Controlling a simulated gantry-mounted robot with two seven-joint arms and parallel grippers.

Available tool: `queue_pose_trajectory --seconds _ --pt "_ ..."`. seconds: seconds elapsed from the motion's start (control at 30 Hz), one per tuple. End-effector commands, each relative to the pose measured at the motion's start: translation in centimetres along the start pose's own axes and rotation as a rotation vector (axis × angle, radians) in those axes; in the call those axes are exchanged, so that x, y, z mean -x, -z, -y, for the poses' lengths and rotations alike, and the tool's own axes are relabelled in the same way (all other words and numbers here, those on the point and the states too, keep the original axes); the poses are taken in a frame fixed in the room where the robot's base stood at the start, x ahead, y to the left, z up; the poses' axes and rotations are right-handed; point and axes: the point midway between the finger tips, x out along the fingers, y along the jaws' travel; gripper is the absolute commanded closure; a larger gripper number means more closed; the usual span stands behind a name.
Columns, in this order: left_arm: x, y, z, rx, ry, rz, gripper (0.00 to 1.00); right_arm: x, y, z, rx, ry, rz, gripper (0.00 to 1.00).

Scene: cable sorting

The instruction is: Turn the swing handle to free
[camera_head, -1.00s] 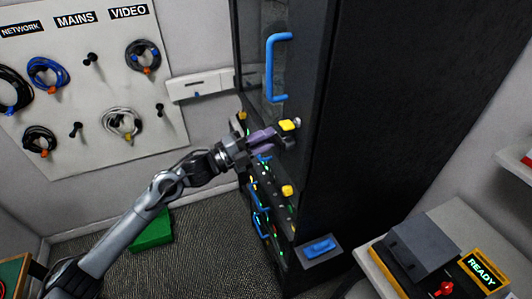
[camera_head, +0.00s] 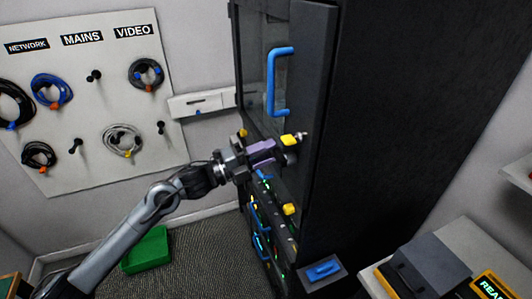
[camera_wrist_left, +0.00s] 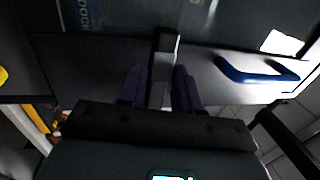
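The swing handle (camera_wrist_left: 165,55) is a dark bar with a pale end, on the front of the black rack cabinet. In the left wrist view it stands between the two purple fingers of my left gripper (camera_wrist_left: 159,88), with no clear gap on either side, so the gripper looks shut on it. In the head view my left gripper (camera_head: 265,151) is at the cabinet front, just below a yellow piece (camera_head: 290,139); the fingers mostly hide the handle there. My right gripper is not in view.
A blue pull handle (camera_head: 271,82) is on the cabinet door above my gripper, with another yellow piece (camera_head: 289,209) below. Cables hang on a wall board (camera_head: 105,75). A green box (camera_head: 146,251) is on the floor. A grey device (camera_head: 425,262) stands on the right bench.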

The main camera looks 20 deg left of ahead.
Motion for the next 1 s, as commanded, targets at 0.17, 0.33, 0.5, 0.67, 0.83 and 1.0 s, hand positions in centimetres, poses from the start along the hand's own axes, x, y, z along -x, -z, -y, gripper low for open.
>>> queue_pose_trajectory --seconds 0.17,0.33,0.5,0.67,0.83,1.0 --pt "0.0 0.0 0.0 0.001 0.001 0.0 0.52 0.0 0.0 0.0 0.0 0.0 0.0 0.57" --pt "0.0 0.0 0.0 0.002 0.001 0.0 0.52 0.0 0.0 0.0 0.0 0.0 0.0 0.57" --pt "0.7 0.0 -0.1 0.001 0.0 0.001 0.52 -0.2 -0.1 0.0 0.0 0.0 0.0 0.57" --pt "2.8 0.0 -0.2 0.001 -0.002 0.0 0.52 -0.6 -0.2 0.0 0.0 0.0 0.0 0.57" --pt "5.9 0.0 -0.3 0.0 -0.003 0.001 0.52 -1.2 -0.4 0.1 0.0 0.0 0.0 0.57" --pt "8.6 0.0 -0.3 0.0 -0.003 0.0 0.52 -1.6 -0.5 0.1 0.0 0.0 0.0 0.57"
